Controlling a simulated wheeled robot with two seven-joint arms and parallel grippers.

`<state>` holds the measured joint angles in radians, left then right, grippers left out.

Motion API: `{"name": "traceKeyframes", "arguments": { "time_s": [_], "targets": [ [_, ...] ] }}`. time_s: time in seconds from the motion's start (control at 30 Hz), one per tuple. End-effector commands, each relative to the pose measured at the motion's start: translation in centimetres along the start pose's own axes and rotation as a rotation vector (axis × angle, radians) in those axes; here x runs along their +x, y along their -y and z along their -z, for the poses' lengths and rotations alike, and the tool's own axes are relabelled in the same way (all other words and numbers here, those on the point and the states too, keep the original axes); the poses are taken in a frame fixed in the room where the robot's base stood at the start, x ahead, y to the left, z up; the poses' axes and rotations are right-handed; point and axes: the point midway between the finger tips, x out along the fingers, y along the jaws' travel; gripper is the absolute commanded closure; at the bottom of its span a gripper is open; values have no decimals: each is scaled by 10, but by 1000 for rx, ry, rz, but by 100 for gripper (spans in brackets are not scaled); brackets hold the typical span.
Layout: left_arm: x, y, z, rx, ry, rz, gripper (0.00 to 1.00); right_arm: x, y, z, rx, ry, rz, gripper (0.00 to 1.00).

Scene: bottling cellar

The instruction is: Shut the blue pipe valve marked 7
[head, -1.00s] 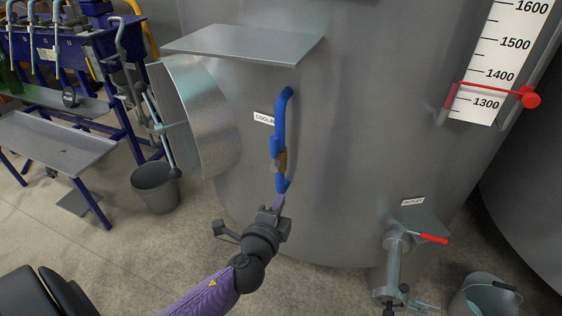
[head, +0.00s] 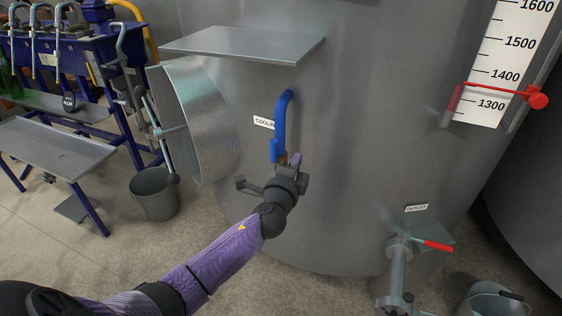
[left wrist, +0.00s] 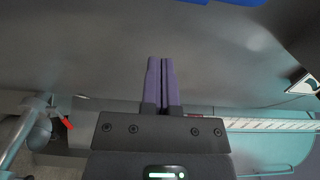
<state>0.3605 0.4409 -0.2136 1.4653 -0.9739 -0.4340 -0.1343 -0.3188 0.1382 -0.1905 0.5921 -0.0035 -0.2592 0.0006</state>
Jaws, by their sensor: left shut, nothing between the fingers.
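A bent blue pipe (head: 281,112) stands out from the front of the big grey tank, beside a white label that reads "COOLIN", its end hidden. A blue lever (head: 275,151) sits at the valve and lies along the pipe. My left gripper (head: 297,159) is just right of the valve and hides most of its brass body and the lower pipe. I cannot tell whether it touches. In the left wrist view its purple fingers (left wrist: 160,62) are shut and empty, and a blue part (left wrist: 185,2) shows at the top edge. No 7 is readable. My right gripper is out of view.
A grey shelf (head: 245,44) juts out above the pipe, and a round manway (head: 205,125) stands out to the left. An outlet valve with a red handle (head: 438,246) is at lower right. A bucket (head: 153,192) stands on the floor.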

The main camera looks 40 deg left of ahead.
Motion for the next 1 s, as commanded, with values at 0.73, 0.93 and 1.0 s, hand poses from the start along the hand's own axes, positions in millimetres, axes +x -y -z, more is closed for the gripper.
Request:
{"name": "traceKeyframes", "arguments": {
  "time_s": [0.73, 0.93, 1.0],
  "targets": [
    [7, 0, -38, -7, 0, -2, 100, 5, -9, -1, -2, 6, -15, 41],
    [7, 1, -42, -51, 1, -4, 100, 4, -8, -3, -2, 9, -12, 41],
    [7, 1, -42, -61, 1, -5, 100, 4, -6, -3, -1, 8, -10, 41]
  ]
}}
